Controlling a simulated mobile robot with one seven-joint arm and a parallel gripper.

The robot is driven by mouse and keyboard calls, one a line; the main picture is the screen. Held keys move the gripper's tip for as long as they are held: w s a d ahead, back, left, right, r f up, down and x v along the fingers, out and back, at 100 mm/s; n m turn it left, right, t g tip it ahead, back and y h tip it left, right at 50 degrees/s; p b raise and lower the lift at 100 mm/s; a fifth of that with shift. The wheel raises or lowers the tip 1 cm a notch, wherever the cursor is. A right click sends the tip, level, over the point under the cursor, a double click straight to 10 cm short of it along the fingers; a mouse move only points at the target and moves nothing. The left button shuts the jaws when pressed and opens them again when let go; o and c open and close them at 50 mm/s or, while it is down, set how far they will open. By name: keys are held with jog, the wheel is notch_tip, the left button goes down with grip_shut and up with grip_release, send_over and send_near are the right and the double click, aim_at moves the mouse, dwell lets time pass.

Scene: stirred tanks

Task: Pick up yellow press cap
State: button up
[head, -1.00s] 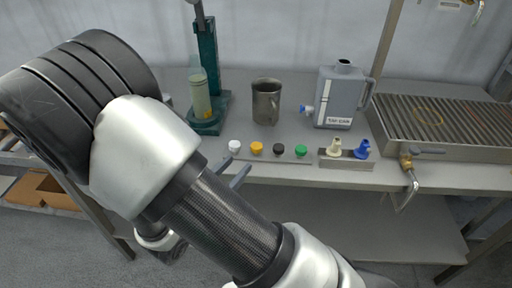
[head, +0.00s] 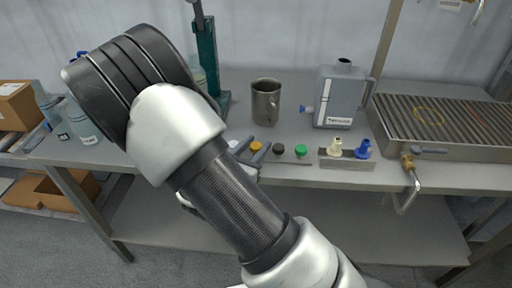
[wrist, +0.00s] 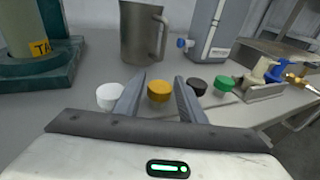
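The yellow press cap (wrist: 158,91) sits on the bench between the white cap and the black cap. In the head view the yellow cap (head: 256,145) shows just beyond the fingertips. My gripper (wrist: 160,90) is open, with one finger on each side of the yellow cap as the wrist view sees it. Whether the fingers reach around it or stop short of it I cannot tell. In the head view my gripper (head: 255,153) is partly hidden by my arm.
A white cap (wrist: 109,96), black cap (wrist: 196,85) and green cap (wrist: 223,83) stand in the same row. A metal mug (head: 266,101) and a grey jerrycan (head: 340,95) stand behind. A green press stand (head: 208,55) is at back left; a slatted tray (head: 450,125) is at right.

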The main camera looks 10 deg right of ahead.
jog(key=c, duration=0.8)
jog(key=shift+r, duration=0.1)
